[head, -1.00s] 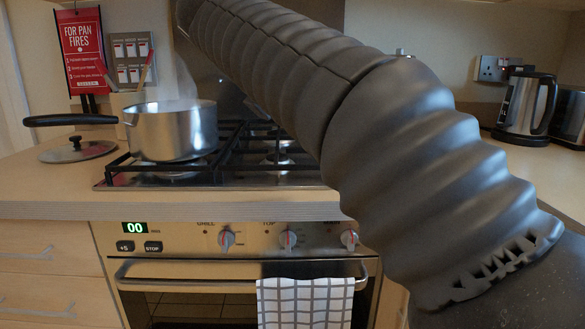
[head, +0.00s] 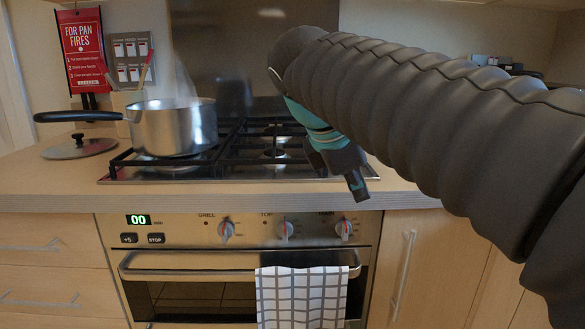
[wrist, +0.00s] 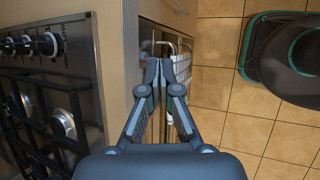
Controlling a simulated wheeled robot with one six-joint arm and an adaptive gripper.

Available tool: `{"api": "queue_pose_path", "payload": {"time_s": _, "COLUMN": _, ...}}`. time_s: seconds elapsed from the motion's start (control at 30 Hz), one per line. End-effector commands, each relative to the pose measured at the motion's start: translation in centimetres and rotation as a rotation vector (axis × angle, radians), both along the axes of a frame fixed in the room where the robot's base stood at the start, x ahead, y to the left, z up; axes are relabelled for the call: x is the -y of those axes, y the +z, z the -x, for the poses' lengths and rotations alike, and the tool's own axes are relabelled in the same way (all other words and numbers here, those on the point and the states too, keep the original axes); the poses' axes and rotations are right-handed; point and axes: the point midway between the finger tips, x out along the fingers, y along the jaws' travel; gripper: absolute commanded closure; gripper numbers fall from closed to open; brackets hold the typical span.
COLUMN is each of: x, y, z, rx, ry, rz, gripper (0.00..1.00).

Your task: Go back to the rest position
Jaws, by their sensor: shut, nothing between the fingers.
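My gripper (head: 359,188) hangs from the ribbed dark arm in front of the counter edge, just right of the hob, pointing down. In the wrist view my gripper (wrist: 160,65) is shut with its fingertips together and nothing between them. It is over the gap between the counter edge and the tiled floor, clear of the surfaces as far as I can see.
A steaming pan (head: 172,128) stands on the left of the gas hob (head: 235,172). A lid (head: 78,148) lies on the counter. A checked towel (head: 302,297) hangs on the oven handle. Tiled floor (wrist: 221,60) is open beside the counter.

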Motion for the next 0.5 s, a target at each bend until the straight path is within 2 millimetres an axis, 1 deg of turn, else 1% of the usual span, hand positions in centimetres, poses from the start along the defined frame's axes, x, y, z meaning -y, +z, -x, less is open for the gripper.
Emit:
{"api": "queue_pose_path", "payload": {"time_s": 0.03, "x": 1.3, "y": -1.5, "z": 1.3, "rx": 0.030, "ry": -0.077, "rz": -0.068, "gripper": 1.00}}
{"api": "queue_pose_path", "payload": {"time_s": 0.17, "x": 3.2, "y": -6.1, "z": 4.3, "rx": 0.118, "ry": -0.308, "rz": -0.276, "gripper": 1.00}}
{"api": "queue_pose_path", "payload": {"time_s": 0.2, "x": 3.7, "y": -7.5, "z": 5.2, "rx": 0.146, "ry": -0.385, "rz": -0.342, "gripper": 1.00}}
{"api": "queue_pose_path", "payload": {"time_s": 0.27, "x": 4.2, "y": -9.7, "z": 6.7, "rx": 0.183, "ry": -0.506, "rz": -0.440, "gripper": 1.00}}
{"api": "queue_pose_path", "payload": {"time_s": 0.33, "x": 4.7, "y": -12.3, "z": 8.5, "rx": 0.226, "ry": -0.655, "rz": -0.553, "gripper": 1.00}}
{"api": "queue_pose_path", "payload": {"time_s": 0.4, "x": 5.0, "y": -14.9, "z": 10.2, "rx": 0.267, "ry": -0.807, "rz": -0.663, "gripper": 1.00}}
{"api": "queue_pose_path", "payload": {"time_s": 0.5, "x": 5.3, "y": -18.2, "z": 12.3, "rx": 0.320, "ry": -1.010, "rz": -0.803, "gripper": 1.00}}
